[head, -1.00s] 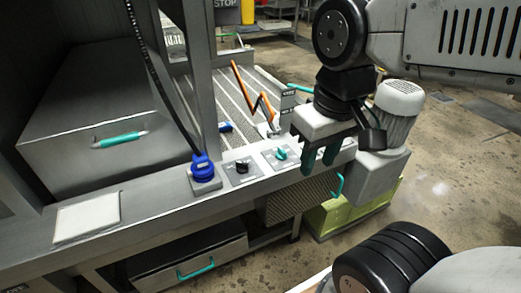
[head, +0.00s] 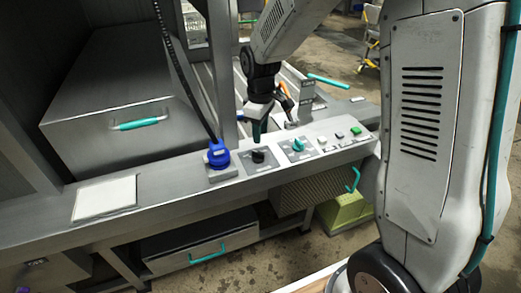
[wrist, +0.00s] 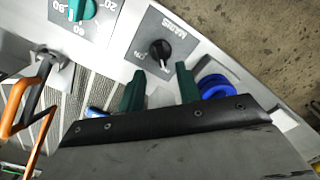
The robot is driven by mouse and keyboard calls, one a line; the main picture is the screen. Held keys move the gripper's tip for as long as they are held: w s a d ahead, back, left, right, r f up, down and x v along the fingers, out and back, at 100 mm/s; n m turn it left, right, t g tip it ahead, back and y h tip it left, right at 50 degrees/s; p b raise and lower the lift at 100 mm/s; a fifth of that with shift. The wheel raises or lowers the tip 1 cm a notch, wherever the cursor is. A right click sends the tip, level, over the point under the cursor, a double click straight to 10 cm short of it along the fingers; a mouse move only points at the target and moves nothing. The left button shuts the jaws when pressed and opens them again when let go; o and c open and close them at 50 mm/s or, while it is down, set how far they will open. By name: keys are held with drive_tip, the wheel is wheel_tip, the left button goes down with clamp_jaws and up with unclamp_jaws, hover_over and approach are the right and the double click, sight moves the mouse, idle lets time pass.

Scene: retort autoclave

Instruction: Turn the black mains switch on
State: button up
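The black mains switch (head: 258,157) is a small round knob on a grey plate on the front ledge. In the wrist view the knob (wrist: 160,49) shows beside the upside-down label MAINS, with ON printed near its left side. A pale mark on the knob points roughly down toward the gripper in that view. My gripper (head: 258,131) hangs just above the switch. In the wrist view its two green fingers (wrist: 159,86) are apart with nothing between them. The knob lies ahead of the fingertips, roughly in line with the gap; no contact shows.
A blue plug (head: 218,154) with a black cable stands left of the switch, close to one finger. A teal dial (head: 298,145) and small buttons (head: 339,136) lie to the right. Behind are an upright post and an orange lever (head: 286,98). A white pad (head: 104,197) lies left.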

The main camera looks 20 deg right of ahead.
sight(260, 152)
wheel_tip(260, 152, down, 8)
drive_tip(key=shift+r, duration=0.1)
idle(0.4)
clamp_jaws()
